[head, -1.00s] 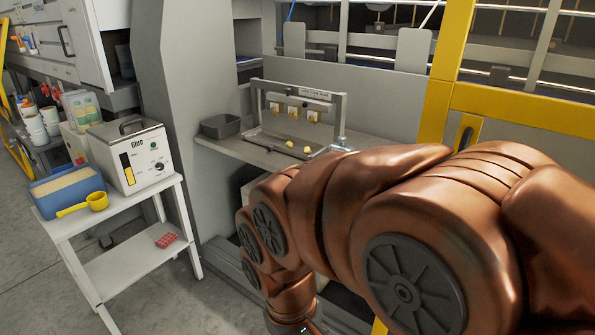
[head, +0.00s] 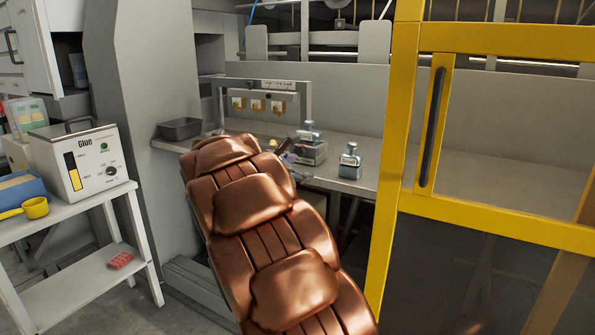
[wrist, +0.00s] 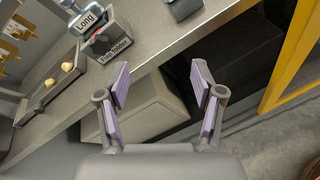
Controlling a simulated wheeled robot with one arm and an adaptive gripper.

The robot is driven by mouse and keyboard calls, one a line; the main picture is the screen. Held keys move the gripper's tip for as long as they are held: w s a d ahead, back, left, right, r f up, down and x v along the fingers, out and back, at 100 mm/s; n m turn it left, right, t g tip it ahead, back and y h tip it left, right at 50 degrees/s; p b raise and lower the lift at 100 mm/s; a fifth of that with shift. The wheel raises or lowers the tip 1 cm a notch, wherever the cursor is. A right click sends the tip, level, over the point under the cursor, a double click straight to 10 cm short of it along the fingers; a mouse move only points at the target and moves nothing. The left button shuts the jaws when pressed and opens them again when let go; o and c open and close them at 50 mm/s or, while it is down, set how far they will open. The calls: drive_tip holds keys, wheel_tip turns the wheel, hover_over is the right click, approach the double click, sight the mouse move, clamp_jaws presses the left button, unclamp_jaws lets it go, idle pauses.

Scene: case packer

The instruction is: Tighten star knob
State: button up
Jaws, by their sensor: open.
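In the head view, my arm covers most of the gripper; only a small greyish part shows by the bench. A grey frame (head: 309,100) stands on the bench with several yellow-and-white pieces hanging from it. Yellow lumps (wrist: 68,66) lie in the tray below it.
A grey holder (wrist: 110,42) carries a metal block labelled "Long" (wrist: 87,18). A second metal block (head: 349,163) stands to its right. A yellow guard frame (head: 397,150) rises at right. A white cart (head: 70,220) with a glue box (head: 85,160) stands left.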

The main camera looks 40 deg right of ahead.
sight(298, 152)
drive_tip(key=w+d+f+n+t+h+b, duration=0.1)
drive_tip(key=w+d+n+b, duration=0.1)
drive_tip(key=w+d, duration=0.1)
drive_tip(key=w+d+n+t+h+b, duration=0.1)
drive_tip(key=w+d+n+b, duration=0.1)
drive_tip(key=w, duration=0.4)
drive_tip(key=w+d+f+n+t+h+b, duration=0.1)
drive_tip(key=w+d+n+b, duration=0.1)
drive_tip(key=d, duration=0.4)
drive_tip(key=shift+w+d+f+n, duration=0.1)
drive_tip(key=shift+w+f+n, duration=0.2)
drive_tip(key=shift+w, duration=0.35)
drive_tip(key=shift+w+d+f+n, duration=0.1)
drive_tip(key=shift+w+n, duration=0.3)
drive_tip(key=shift+w, duration=0.2)
drive_tip(key=shift+r+x, duration=0.2)
drive_tip(key=shift+x, duration=0.75)
drive_tip(key=c, duration=1.1)
